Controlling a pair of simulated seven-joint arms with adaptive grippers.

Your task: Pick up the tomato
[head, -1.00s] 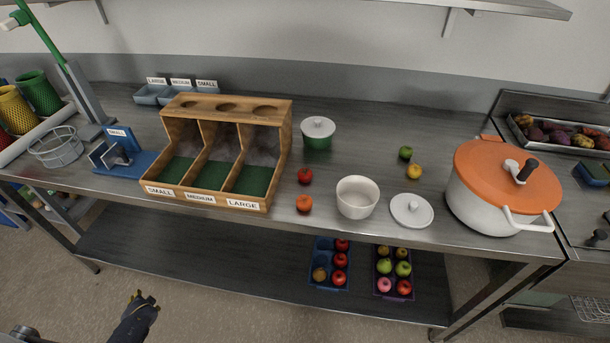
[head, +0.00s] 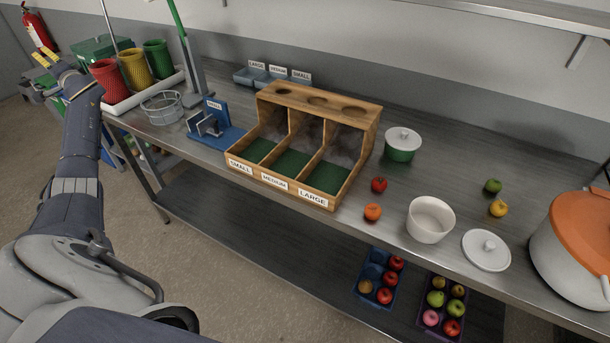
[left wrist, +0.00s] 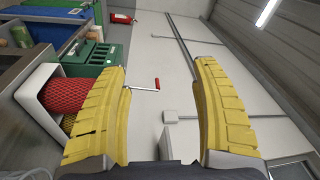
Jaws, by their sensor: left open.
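A small red round fruit with a green top, which looks like the tomato (head: 379,185), rests on the steel table right of the wooden sorting box. An orange fruit (head: 372,212) lies just in front of it, apart from it. My left gripper (head: 48,62) is raised at the far upper left, well away from the tomato. In the left wrist view its yellow fingers (left wrist: 162,80) are spread with nothing between them. My right gripper is not in view.
The wooden sorting box (head: 318,101) stands between my left gripper and the tomato. A white bowl (head: 431,219), its lid (head: 486,250) and a green lidded pot (head: 402,146) surround the tomato loosely. Coloured baskets (head: 134,70) stand near my left gripper. Fruit trays (head: 369,273) sit on the lower shelf.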

